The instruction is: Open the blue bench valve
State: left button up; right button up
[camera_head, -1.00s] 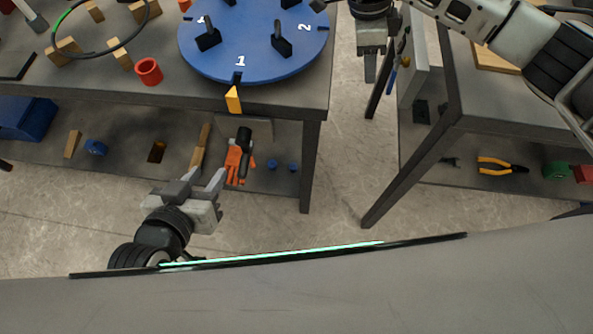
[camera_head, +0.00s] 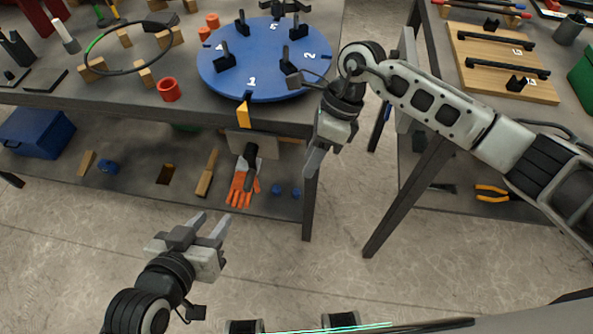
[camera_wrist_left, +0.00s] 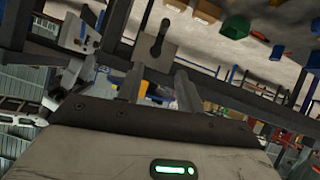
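No part is plainly recognisable as a blue valve. A grey plate (camera_head: 240,143) with a black lever (camera_head: 251,166) hangs under the bench's front edge. The lever points down, in front of an orange glove. The plate (camera_wrist_left: 172,53) and lever (camera_wrist_left: 159,42) also show ahead of the fingers in the left wrist view. My left gripper (camera_head: 212,222) is open and empty, in front of and below the lever, apart from it; its spread fingers also show in the wrist view (camera_wrist_left: 160,86). My right gripper (camera_head: 315,155) is by the bench's right corner; its finger gap is unclear.
The lower shelf holds an orange glove (camera_head: 242,190) and a blue box (camera_head: 37,133). A second table (camera_head: 428,165) stands right. The floor in front is clear.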

jog(key=shift+s+a+r+m+y, duration=0.15)
jog(key=shift+s+a+y, duration=0.5)
jog(key=shift+a, duration=0.25)
jog(key=shift+s+a+r+m+y, duration=0.15)
jog(key=shift+s+a+y, duration=0.3)
jog(key=shift+s+a, duration=0.35)
jog(key=shift+w+f, duration=0.1)
